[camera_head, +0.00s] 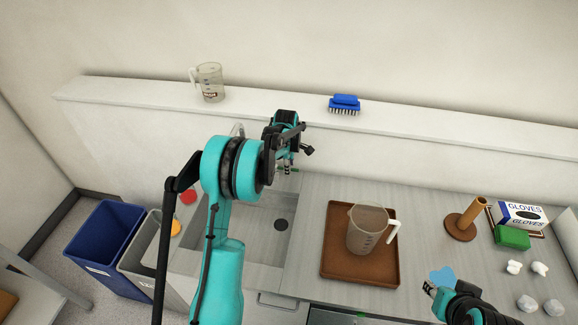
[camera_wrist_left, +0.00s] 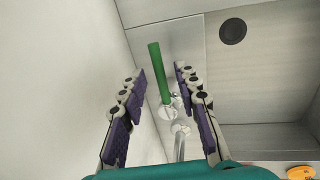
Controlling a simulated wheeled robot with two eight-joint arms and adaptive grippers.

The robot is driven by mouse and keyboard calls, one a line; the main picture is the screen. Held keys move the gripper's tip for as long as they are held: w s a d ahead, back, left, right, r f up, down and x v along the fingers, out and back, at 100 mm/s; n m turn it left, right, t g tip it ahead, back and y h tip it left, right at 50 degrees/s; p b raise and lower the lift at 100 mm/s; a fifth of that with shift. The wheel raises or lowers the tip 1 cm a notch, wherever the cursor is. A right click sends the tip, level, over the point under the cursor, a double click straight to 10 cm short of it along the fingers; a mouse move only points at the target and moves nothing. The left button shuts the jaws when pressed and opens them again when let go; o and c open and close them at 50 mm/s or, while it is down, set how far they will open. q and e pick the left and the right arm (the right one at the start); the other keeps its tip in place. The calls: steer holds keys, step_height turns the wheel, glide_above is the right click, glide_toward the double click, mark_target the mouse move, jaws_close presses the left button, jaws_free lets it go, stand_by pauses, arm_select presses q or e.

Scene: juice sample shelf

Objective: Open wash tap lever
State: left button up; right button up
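The wash tap lever (camera_wrist_left: 159,72) is a green bar on the metal tap (camera_wrist_left: 180,127), seen in the left wrist view. The tap stands at the back edge of the sink (camera_head: 268,238), mostly hidden behind my left arm in the head view. My left gripper (camera_wrist_left: 162,82) is open, with the green lever between its two purple-padded fingers and not visibly touching either. In the head view my left gripper (camera_head: 288,160) is above the back of the sink. My right gripper (camera_head: 432,290) is at the front right of the counter, partly cut off, and its opening is unclear.
A brown tray (camera_head: 332,262) holds a clear jug (camera_head: 368,230). Another jug (camera_head: 210,84) and a blue brush (camera_head: 345,103) stand on the back ledge (camera_head: 270,107). A wooden peg stand (camera_head: 461,226), glove box (camera_head: 520,214) and green sponge (camera_head: 512,237) are at right.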

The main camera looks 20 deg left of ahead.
arm_select(q)
jaws_close()
steer(key=shift+s+m, duration=0.15)
steer(key=shift+m, duration=0.15)
steer(key=s+m, duration=0.1)
steer(key=m, duration=0.1)
steer(key=s+m+h+b, duration=0.1)
steer(key=m, duration=0.1)
steer(key=shift+s+a, duration=0.1)
steer(key=m, duration=0.2)
steer(key=s+m+b, duration=0.1)
steer(key=shift+s+a+m+h, duration=0.3)
steer(key=shift+a+m, duration=0.1)
steer(key=shift+s+a+m+g+h+b, duration=0.2)
steer(key=shift+s+a+m, duration=0.2)
steer(key=shift+m, duration=0.65)
steer(key=shift+s+a+m+g+h+b, duration=0.15)
steer(key=shift+s+a+m+g, duration=0.15)
steer(key=shift+m, duration=0.75)
steer(key=shift+o, duration=0.3)
jaws_free()
steer(key=shift+s, duration=0.1)
